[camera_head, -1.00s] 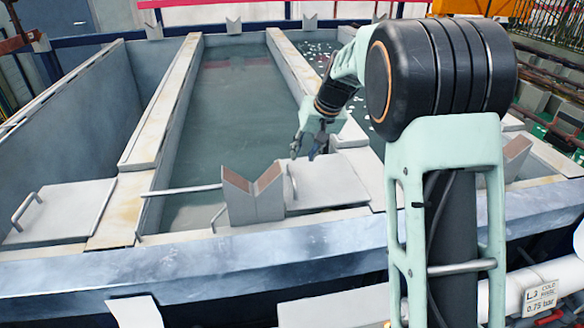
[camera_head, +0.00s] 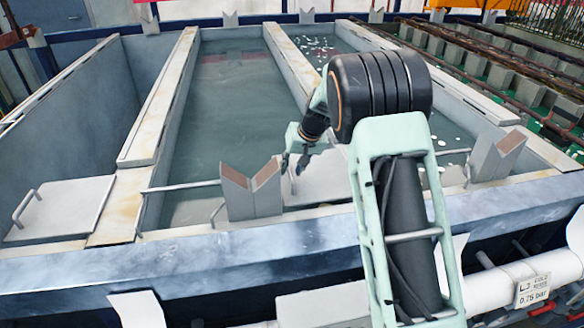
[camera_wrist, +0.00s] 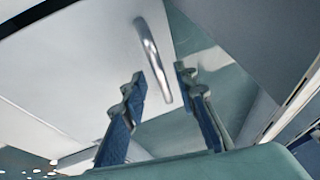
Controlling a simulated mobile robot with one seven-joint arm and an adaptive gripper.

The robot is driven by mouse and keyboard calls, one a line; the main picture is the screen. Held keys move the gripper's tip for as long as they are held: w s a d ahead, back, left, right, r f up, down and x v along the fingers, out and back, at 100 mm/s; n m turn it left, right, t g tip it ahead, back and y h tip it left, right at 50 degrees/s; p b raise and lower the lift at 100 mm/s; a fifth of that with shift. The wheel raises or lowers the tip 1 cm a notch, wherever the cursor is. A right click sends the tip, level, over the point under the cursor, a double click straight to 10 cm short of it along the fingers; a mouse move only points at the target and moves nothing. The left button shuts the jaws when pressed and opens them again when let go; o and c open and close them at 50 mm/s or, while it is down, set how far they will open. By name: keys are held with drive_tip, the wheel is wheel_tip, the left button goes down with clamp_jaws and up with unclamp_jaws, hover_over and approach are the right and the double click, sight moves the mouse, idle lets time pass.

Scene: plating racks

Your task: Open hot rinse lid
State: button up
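A pale grey flat lid (camera_head: 322,180) lies at the near end of the right-hand tank, partly hidden by my arm. Its thin bar handle (camera_head: 291,182) stands at its left edge. My gripper (camera_head: 291,166) is at the handle's upper end. In the wrist view the lid (camera_wrist: 70,75) fills the left side. The shiny curved handle (camera_wrist: 154,58) reaches down between the two blue fingers of my gripper (camera_wrist: 160,76). The fingers are apart, with gaps to the handle. No label shows which lid is the hot rinse one.
A V-shaped grey rest (camera_head: 252,195) stands just left of the handle. Another V-shaped rest (camera_head: 496,158) is right of my arm. A second lid (camera_head: 60,212) lies at the far left. The middle tank (camera_head: 235,105) holds greenish liquid. A pipe (camera_head: 495,290) runs at lower right.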

drive_tip(key=shift+c, duration=0.5)
clamp_jaws()
drive_tip(key=shift+r, duration=0.1)
